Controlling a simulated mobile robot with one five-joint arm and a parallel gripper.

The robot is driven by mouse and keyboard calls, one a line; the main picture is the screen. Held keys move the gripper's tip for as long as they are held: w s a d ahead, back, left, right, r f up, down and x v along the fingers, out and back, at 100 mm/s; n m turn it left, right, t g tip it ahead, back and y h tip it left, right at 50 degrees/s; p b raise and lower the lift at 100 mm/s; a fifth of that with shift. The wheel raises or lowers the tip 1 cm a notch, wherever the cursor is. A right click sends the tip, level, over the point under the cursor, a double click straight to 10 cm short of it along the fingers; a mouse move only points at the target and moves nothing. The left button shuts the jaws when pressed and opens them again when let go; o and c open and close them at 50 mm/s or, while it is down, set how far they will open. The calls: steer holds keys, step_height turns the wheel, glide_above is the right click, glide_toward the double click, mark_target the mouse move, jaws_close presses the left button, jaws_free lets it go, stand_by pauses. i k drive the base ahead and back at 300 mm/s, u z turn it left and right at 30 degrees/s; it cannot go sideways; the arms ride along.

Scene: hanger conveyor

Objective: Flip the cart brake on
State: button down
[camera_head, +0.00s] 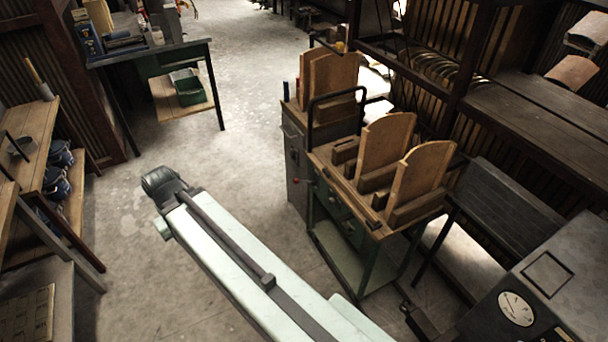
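The cart (348,262) stands right of centre, with a green metal frame, a wooden top and a black push handle (337,97). Upright curved wooden boards (385,142) stand in wooden slots on its top. A small red knob (296,181) shows at the cart's left side, and a dark pedal-like part (420,321) lies low near its front right foot. I cannot tell which of these, if either, is the brake. My pale arm reaches from the bottom edge toward the left, apart from the cart in the picture; its fingertips are not visible.
A grey cabinet (293,160) stands behind the cart. A machine with a round gauge (516,308) is at bottom right, and a dark rack (510,105) is behind. Workbenches (135,60) line the left. The concrete floor (235,150) between is clear.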

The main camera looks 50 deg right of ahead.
mark_target(295, 180)
steer(key=u, duration=0.1)
steer(key=i, duration=0.95)
steer(key=z, duration=0.1)
